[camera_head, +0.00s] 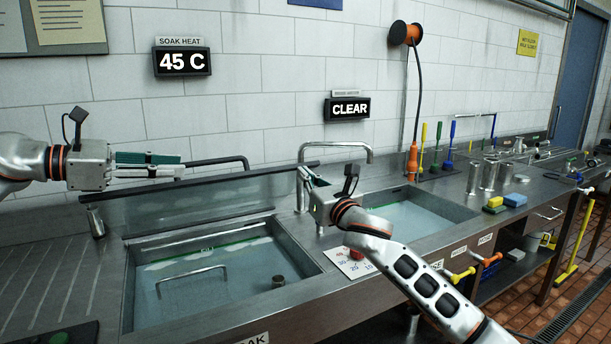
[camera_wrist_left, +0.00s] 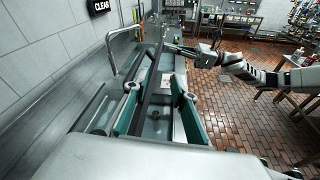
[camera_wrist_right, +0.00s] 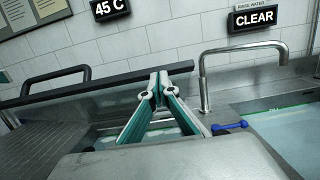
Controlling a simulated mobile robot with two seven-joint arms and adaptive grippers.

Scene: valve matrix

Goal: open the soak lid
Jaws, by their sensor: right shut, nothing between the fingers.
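The soak lid (camera_head: 190,210) is a clear panel with a dark bar along its upper edge. It stands raised and tilted at the back of the soak basin (camera_head: 312,262), whose water is uncovered in front. My right gripper (camera_head: 303,174) is shut and empty at the right end of the bar; in the right wrist view its tips (camera_wrist_right: 157,78) meet in front of the bar (camera_wrist_right: 90,87). I cannot tell if they touch it. My left gripper (camera_head: 180,165) is open and empty above the bar's left half; its spread fingers show in the left wrist view (camera_wrist_left: 157,88).
A tall curved tap (camera_head: 368,152) stands between the soak basin and the rinse basin (camera_head: 425,208). A red knob (camera_head: 356,254) sits on the front counter. Metal cups (camera_head: 488,175) and sponges (camera_head: 514,199) stand further right.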

